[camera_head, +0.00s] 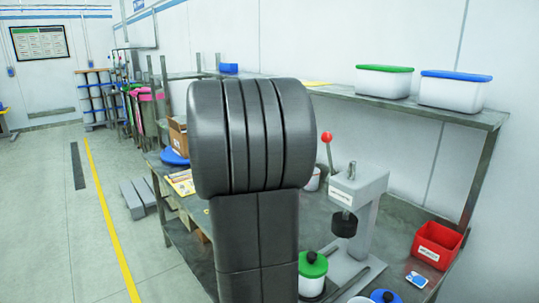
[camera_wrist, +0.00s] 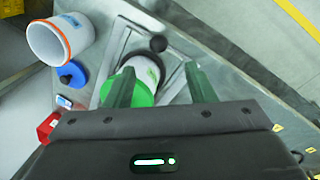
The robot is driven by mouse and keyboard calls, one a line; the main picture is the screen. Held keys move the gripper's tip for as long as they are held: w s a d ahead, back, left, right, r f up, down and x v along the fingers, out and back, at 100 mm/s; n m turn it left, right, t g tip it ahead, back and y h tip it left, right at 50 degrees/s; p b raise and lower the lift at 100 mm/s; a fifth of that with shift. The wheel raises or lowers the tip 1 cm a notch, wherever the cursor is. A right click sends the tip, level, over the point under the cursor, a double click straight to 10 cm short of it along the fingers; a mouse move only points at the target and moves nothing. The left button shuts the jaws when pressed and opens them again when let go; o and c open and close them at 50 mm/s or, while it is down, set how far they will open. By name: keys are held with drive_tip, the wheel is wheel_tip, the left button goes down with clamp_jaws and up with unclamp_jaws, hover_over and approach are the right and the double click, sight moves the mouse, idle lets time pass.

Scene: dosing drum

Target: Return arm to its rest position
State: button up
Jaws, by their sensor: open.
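My gripper (camera_wrist: 159,72) shows in the wrist view with its two green fingers apart and nothing held. A white container with a green lid (camera_wrist: 143,92) lies beyond the fingers, partly behind the left one. Whether a finger touches it cannot be told. In the head view, the same green-lidded container (camera_head: 312,265) stands on the workbench (camera_head: 300,222) beside my arm. My dark arm fills the middle of the head view, raised in front of the bench, and hides part of it. The gripper is not visible there.
A grey press (camera_head: 360,185) with a red-knobbed lever stands on the bench. A red bin (camera_head: 437,245) and a blue lid (camera_head: 385,296) are at right. An open white tub (camera_wrist: 60,40) shows in the wrist view. A shelf (camera_head: 420,108) holds two lidded boxes.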

drive_tip(key=f, duration=0.3)
drive_tip(key=d+f, duration=0.1)
drive_tip(key=f, duration=0.3)
drive_tip(key=d+f, duration=0.1)
drive_tip(key=f, duration=0.2)
drive_tip(key=shift+s+f, duration=0.2)
drive_tip(key=shift+s, duration=0.15)
drive_tip(key=shift+d+f, duration=0.1)
drive_tip(key=shift+f, duration=0.05)
drive_tip(key=shift+w+d, duration=0.2)
drive_tip(key=shift+w, duration=0.1)
